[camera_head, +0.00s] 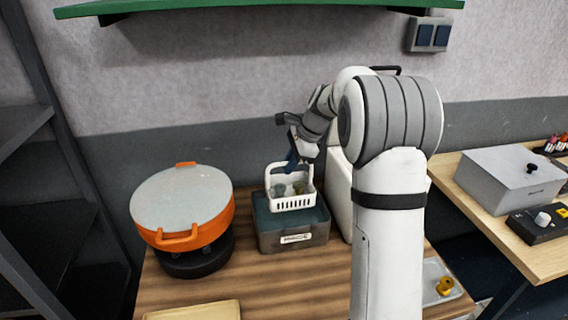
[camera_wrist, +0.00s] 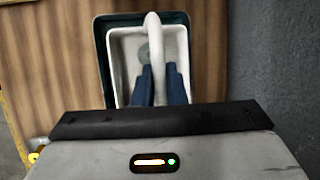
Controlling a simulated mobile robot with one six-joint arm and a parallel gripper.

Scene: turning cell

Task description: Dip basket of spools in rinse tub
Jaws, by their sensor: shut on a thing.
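A small white basket (camera_head: 293,204) with slotted sides and an upright handle holds grey spools (camera_head: 279,190). My gripper (camera_head: 291,164) is shut on its handle from above. In the wrist view the blue fingers (camera_wrist: 160,85) close on the white handle (camera_wrist: 153,30), with the basket (camera_wrist: 117,70) inside the outline of the tub (camera_wrist: 102,50).
An orange round machine with a grey lid (camera_head: 182,205) stands left of the tub. A white container (camera_head: 338,195) is close on the right, partly behind my arm. A green shelf (camera_head: 260,6) hangs above. A tray with a yellow spool (camera_head: 445,286) lies at the right.

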